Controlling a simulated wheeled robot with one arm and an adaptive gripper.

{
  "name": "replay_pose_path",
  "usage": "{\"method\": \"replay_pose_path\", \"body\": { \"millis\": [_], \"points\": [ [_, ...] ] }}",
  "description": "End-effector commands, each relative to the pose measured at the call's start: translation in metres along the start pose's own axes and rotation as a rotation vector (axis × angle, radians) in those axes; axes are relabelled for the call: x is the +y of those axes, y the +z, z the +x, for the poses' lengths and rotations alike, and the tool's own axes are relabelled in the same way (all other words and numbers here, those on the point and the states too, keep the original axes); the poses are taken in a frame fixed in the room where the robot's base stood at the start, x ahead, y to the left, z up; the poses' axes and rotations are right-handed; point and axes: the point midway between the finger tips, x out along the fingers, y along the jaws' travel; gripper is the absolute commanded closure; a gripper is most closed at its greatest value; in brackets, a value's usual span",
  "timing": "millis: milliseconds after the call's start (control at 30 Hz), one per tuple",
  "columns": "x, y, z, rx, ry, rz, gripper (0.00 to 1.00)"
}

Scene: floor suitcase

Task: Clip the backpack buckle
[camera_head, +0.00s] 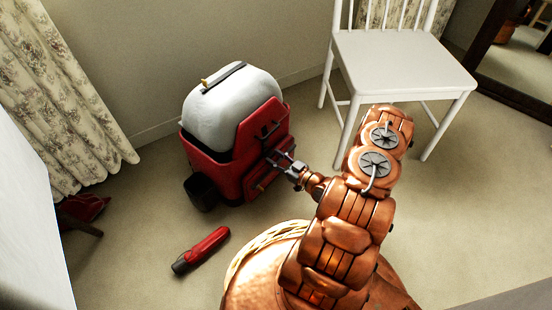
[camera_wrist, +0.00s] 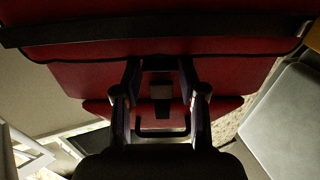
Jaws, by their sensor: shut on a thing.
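The red backpack (camera_head: 262,130) stands upright on the floor, with a large pale grey bundle (camera_head: 232,105) bulging from its top. My gripper (camera_head: 284,163) is at the backpack's right-hand face, by its dark straps. In the wrist view my gripper (camera_wrist: 160,95) shows its two dark fingers on either side of a small dark buckle piece (camera_wrist: 160,88), and it is shut on that piece. Red fabric fills the space behind. The fingers and shadow hide much of the buckle, and I cannot tell whether its halves are joined.
A red and black flashlight-like object (camera_head: 201,250) lies on the floor in front of the backpack. A white chair (camera_head: 398,62) stands at the right. Patterned curtains (camera_head: 60,95) hang at the left, near a white surface (camera_head: 25,220). Carpet between backpack and chair is partly clear.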

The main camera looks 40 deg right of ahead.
Motion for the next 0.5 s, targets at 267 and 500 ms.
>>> {"method": "replay_pose_path", "body": {
  "millis": [267,500],
  "points": [
    [-0.001,-0.019,0.000,0.000,-0.003,0.002,1.00],
    [-0.001,-0.028,0.000,0.003,-0.003,0.003,1.00]
  ]
}}
